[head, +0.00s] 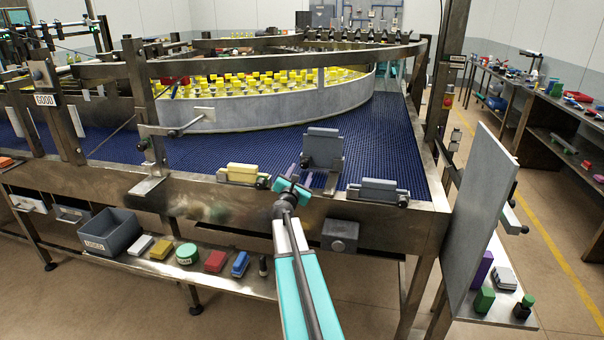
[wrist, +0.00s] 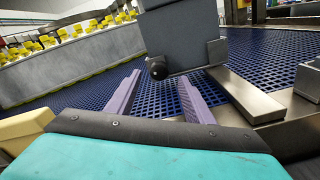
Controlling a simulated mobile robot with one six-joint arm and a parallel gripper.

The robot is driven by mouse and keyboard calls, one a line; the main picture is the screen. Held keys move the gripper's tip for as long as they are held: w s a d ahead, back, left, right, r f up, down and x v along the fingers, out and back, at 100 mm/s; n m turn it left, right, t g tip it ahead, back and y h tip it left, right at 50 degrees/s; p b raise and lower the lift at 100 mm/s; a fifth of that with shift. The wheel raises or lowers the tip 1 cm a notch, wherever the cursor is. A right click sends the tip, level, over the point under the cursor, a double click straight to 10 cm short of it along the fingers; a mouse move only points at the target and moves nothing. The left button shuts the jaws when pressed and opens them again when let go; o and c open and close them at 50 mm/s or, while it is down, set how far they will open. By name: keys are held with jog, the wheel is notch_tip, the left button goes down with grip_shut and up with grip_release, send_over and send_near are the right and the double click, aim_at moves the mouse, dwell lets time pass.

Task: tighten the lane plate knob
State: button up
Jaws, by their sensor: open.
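The lane plate (head: 322,146) is a grey upright block on the conveyor's near edge, ahead of my gripper (head: 304,176). In the wrist view the plate (wrist: 182,40) fills the upper middle, and its round black knob (wrist: 157,70) sticks out at its lower left corner. My gripper's two purple fingers (wrist: 160,80) are spread open with nothing between them. They point at the knob, which appears between and just beyond the fingertips. I cannot tell the exact gap or how tight the knob is.
A yellow block (head: 242,172) on a bracket stands left of the gripper, and a low grey block (head: 378,189) stands right. The blue mesh belt (head: 240,150) lies behind. A shelf below holds a grey bin (head: 110,232) and several small items. A tall grey panel (head: 482,215) stands at right.

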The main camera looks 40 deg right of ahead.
jog(key=b+v, duration=0.1)
jog(key=v, duration=0.6)
jog(key=shift+s+a+b, duration=0.25)
jog(key=shift+a+b, duration=0.1)
dwell(0.4)
